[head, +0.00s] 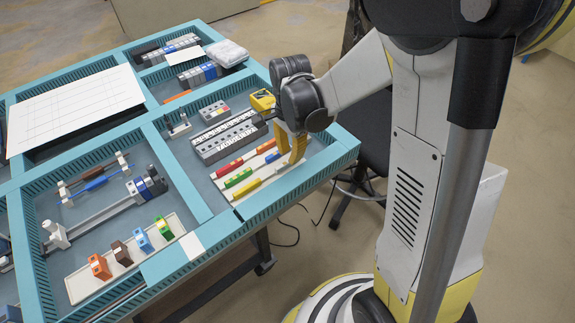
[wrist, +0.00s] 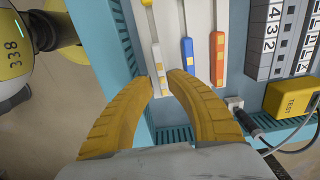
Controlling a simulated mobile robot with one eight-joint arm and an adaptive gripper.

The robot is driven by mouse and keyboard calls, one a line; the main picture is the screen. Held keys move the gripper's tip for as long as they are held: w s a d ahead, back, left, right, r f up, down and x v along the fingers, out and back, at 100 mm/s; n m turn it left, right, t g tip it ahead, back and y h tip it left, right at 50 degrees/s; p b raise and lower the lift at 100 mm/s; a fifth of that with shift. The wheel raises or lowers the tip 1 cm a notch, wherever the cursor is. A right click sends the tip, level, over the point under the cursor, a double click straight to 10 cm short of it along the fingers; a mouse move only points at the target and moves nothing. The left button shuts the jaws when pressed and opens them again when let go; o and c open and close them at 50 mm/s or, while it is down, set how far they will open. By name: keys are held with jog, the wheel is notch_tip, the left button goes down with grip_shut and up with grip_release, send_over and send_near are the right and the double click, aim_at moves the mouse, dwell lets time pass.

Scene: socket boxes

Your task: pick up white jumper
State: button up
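The white jumper (wrist: 158,62), a thin white strip with yellow marks, lies lengthwise on a pale tray in the wrist view. My gripper (wrist: 160,78) has two curved yellow fingers, which are parted, with the near end of the white jumper showing in the gap between their tips. I cannot tell whether the tips touch it. In the head view my gripper (head: 291,150) is over the right end of the jumper rows and partly hides them. A blue jumper (wrist: 187,50) and an orange jumper (wrist: 217,60) lie to the right in the wrist view.
A yellow tester (wrist: 292,97) with a dark cable stands right of the fingers, beside grey numbered blocks (wrist: 265,40). The teal slotted table rim (wrist: 113,35) runs close on the left. Red (head: 229,168) and green (head: 238,178) jumpers lie farther along the tray.

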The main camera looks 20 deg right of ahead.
aim_at(288, 165)
jog(key=f, duration=0.1)
jog(key=f+b, duration=0.1)
jog(key=f, duration=0.1)
jog(key=f+b, duration=0.1)
jog(key=shift+w+d+f, duration=0.15)
jog(key=shift+w+d, duration=0.05)
jog(key=shift+d, duration=0.05)
grip_shut()
jog(key=shift+r, duration=0.2)
